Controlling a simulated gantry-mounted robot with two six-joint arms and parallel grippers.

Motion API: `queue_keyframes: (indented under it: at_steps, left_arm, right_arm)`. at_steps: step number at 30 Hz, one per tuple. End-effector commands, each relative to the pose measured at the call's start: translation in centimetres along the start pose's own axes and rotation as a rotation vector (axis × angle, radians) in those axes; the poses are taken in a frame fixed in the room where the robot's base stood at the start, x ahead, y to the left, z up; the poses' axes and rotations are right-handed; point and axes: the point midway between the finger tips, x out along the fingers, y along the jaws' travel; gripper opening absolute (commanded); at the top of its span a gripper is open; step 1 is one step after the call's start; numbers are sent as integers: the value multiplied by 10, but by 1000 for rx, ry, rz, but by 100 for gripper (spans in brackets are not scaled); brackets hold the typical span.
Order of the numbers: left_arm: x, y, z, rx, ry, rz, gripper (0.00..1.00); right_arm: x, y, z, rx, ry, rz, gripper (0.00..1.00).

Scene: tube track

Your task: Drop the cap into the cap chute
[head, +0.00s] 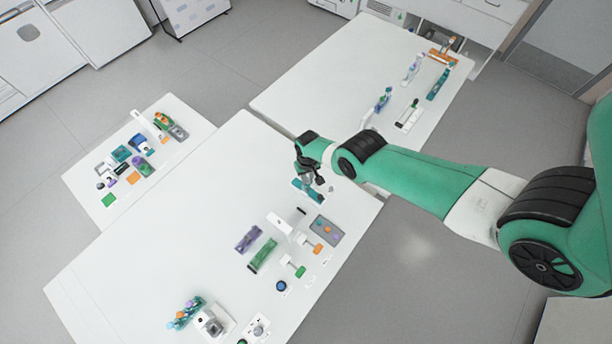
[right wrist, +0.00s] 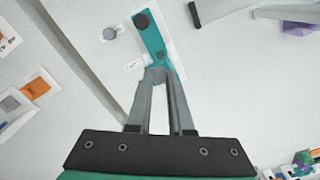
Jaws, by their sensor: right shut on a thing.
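My right gripper (head: 311,186) is over the near table, above a teal block (head: 303,191). In the right wrist view its fingers (right wrist: 158,74) are closed together at the tips on something small. I take it to be the cap, but the fingers hide nearly all of it. The teal block (right wrist: 149,38) lies just beyond the fingertips and has a round black spot at its far end. I cannot tell whether the fingertips touch the block. I cannot tell which thing is the cap chute. My left gripper is out of view.
A small grey disc (right wrist: 110,33) lies beside the teal block. A white block (head: 280,222), a purple rack (head: 248,239), a green rack (head: 262,255) and a grey tray (head: 326,230) stand nearby. The table's left-middle is clear. Two other tables hold coloured parts.

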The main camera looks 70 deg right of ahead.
Motion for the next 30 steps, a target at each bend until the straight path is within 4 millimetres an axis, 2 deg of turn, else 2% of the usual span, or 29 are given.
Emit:
queue_keyframes:
  at_steps: [26,27,30]
  left_arm:
    - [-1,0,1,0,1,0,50]
    - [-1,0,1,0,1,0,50]
    - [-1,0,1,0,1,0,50]
  right_arm:
    - [2,0,0,0,0,0,0]
    - [2,0,0,0,0,0,21]
    - [2,0,0,0,0,0,39]
